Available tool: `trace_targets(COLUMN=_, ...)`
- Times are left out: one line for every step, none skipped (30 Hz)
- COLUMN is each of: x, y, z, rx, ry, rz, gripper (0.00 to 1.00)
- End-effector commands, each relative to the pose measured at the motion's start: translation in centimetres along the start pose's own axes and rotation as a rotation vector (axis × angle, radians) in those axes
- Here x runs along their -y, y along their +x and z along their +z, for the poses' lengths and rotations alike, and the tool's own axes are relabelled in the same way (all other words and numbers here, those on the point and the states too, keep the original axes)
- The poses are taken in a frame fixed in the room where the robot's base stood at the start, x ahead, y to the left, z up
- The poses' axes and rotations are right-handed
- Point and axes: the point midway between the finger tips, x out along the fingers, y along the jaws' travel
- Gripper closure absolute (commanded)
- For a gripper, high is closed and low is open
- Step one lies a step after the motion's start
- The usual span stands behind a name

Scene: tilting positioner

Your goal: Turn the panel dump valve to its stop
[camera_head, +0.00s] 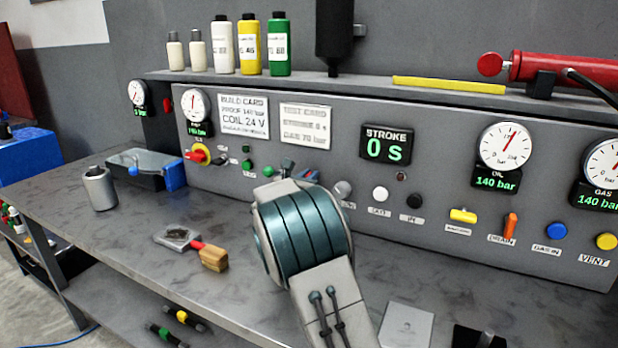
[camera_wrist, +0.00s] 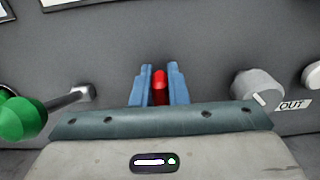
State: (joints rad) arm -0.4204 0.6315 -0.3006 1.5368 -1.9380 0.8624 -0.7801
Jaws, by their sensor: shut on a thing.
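In the wrist view a red handle (camera_wrist: 160,84) on the grey panel stands between the two blue fingers of my gripper (camera_wrist: 159,88). The fingers are shut on it, and it points roughly upright in that picture. I take it to be the dump valve, but no label for it shows. The grey panel (camera_head: 345,135) runs along the back of the bench.
A green-knobbed lever (camera_wrist: 22,118) is close on the left, and a grey knob (camera_wrist: 258,88) marked OUT is close on the right. A brush (camera_head: 205,252), a metal cup (camera_head: 99,190) and a flat grey plate (camera_head: 406,325) are on the bench.

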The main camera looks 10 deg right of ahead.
Motion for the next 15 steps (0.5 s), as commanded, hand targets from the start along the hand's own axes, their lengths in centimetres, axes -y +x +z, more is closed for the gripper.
trace_targets(x=0.05, y=0.01, z=-0.16, rx=0.000, ry=0.009, rz=0.000, gripper=1.00)
trace_targets(x=0.07, y=0.01, z=-0.21, rx=0.000, ry=0.016, rz=-0.001, gripper=1.00)
trace_targets(x=0.10, y=0.01, z=-0.28, rx=0.000, ry=0.027, rz=-0.001, gripper=1.00)
trace_targets(x=0.12, y=0.01, z=-0.33, rx=0.000, ry=0.037, rz=-0.001, gripper=1.00)
trace_targets(x=0.16, y=0.00, z=-0.37, rx=0.000, ry=0.049, rz=-0.001, gripper=1.00)
trace_targets(x=0.20, y=0.00, z=-0.43, rx=0.001, ry=0.069, rz=0.000, gripper=1.00)
trace_targets(x=0.23, y=0.00, z=-0.49, rx=0.001, ry=0.085, rz=0.000, gripper=1.00)
trace_targets(x=0.27, y=0.00, z=-0.56, rx=0.001, ry=0.102, rz=0.000, gripper=1.00)
trace_targets(x=0.32, y=0.01, z=-0.65, rx=0.001, ry=0.128, rz=0.000, gripper=1.00)
trace_targets(x=0.38, y=0.01, z=-0.71, rx=0.001, ry=0.151, rz=0.000, gripper=1.00)
trace_targets(x=0.44, y=0.01, z=-0.74, rx=0.001, ry=0.174, rz=0.000, gripper=1.00)
trace_targets(x=0.53, y=0.00, z=-0.79, rx=0.002, ry=0.207, rz=0.000, gripper=1.00)
trace_targets(x=0.59, y=0.00, z=-0.87, rx=0.002, ry=0.232, rz=0.000, gripper=1.00)
trace_targets(x=0.65, y=0.01, z=-0.94, rx=0.002, ry=0.258, rz=0.000, gripper=1.00)
trace_targets(x=0.74, y=0.01, z=-0.98, rx=0.002, ry=0.297, rz=0.000, gripper=1.00)
